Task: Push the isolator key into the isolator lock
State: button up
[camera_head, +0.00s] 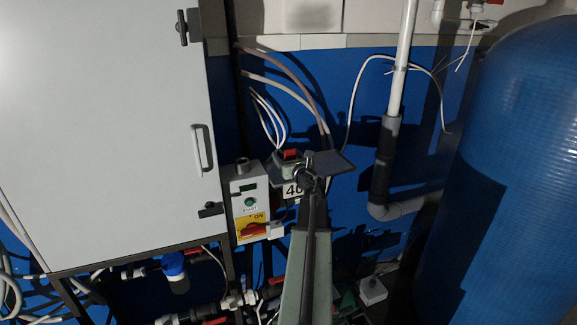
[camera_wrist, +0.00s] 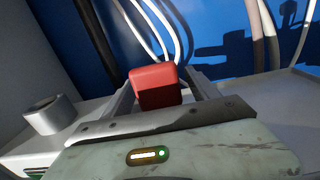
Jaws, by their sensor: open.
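The red block-like piece, which looks like the isolator key (camera_wrist: 155,86), stands upright between the fingers of my gripper (camera_wrist: 163,90) in the wrist view. The fingers are apart, one on each side of it; contact is not clear. In the head view the red key (camera_head: 290,154) shows at the end of my arm, partly hidden by my gripper (camera_head: 288,160). A short grey cylinder, perhaps the isolator lock (camera_wrist: 49,114), stands left of the key in the wrist view. It also tops the control box in the head view (camera_head: 242,164). The key's lower end is hidden.
The control box (camera_head: 236,186) has a START button and a red and yellow ON switch (camera_head: 251,229). A grey cabinet (camera_head: 100,120) stands at left. White cables (camera_head: 268,112) hang behind my gripper. A pipe (camera_head: 385,150) and a blue tank (camera_head: 510,170) are at right.

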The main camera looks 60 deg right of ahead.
jog(key=shift+s+a, duration=0.1)
jog(key=shift+c, duration=0.6)
grip_shut()
notch_tip(320, 180, up, 10)
jog(key=p, duration=1)
